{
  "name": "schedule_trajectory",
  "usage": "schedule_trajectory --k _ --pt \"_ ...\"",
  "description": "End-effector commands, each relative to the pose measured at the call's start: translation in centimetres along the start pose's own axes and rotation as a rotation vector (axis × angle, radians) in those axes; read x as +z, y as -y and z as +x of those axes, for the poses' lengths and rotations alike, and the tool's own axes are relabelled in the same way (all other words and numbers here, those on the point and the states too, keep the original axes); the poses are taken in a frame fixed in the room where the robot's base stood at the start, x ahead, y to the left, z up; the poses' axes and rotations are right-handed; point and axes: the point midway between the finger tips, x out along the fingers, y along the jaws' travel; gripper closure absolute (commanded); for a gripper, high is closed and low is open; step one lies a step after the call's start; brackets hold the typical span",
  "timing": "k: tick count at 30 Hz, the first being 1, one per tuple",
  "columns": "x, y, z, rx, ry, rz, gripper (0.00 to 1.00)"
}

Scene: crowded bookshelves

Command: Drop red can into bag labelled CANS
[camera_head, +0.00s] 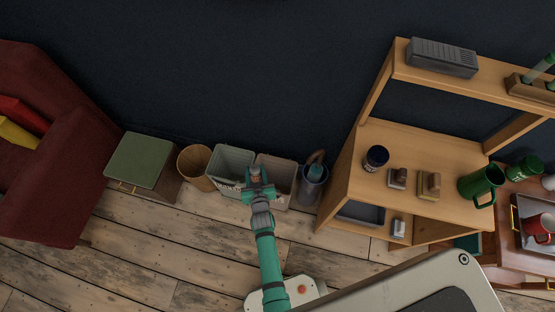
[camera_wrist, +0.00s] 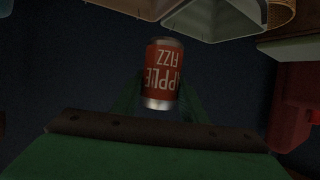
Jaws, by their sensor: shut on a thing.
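The red can (camera_wrist: 162,75), printed "APPLE FIZZ", is held between the fingers of my gripper (camera_wrist: 158,100) in the wrist view. In the head view my gripper (camera_head: 258,184) is over the two bins by the wall, and the can (camera_head: 256,172) shows only as a small spot at its tip. A pale grey-green bin (camera_head: 231,157) stands to the left of the gripper and a beige-grey bin (camera_head: 277,170) to the right. No label CANS can be read on either, so I cannot tell which is the bag.
A wicker basket (camera_head: 193,165) and a green-topped cabinet (camera_head: 140,160) stand left of the bins. A metal bin (camera_head: 311,188) with things in it and a wooden shelf (camera_head: 425,150) stand right. A red sofa (camera_head: 60,190) is far left. The wooden floor in front is mostly clear.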

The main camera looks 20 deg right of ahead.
Motion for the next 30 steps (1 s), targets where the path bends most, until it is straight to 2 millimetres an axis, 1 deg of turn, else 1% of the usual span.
schedule_trajectory --k 1,6,9,12,15,20,30 --pt "0.0 -1.6 0.8 0.031 -0.001 0.013 0.81" --pt "0.1 -5.6 2.8 0.105 -0.002 0.039 0.81" --pt "0.1 -7.7 3.6 0.139 -0.003 0.049 0.81" --pt "0.2 -9.2 4.0 0.163 -0.002 0.056 0.81" --pt "0.3 -10.1 4.2 0.177 -0.002 0.059 0.81" --pt "0.8 -10.5 4.6 0.182 -0.001 0.062 0.81" --pt "4.0 -10.4 6.0 0.18 -0.001 0.063 0.81"
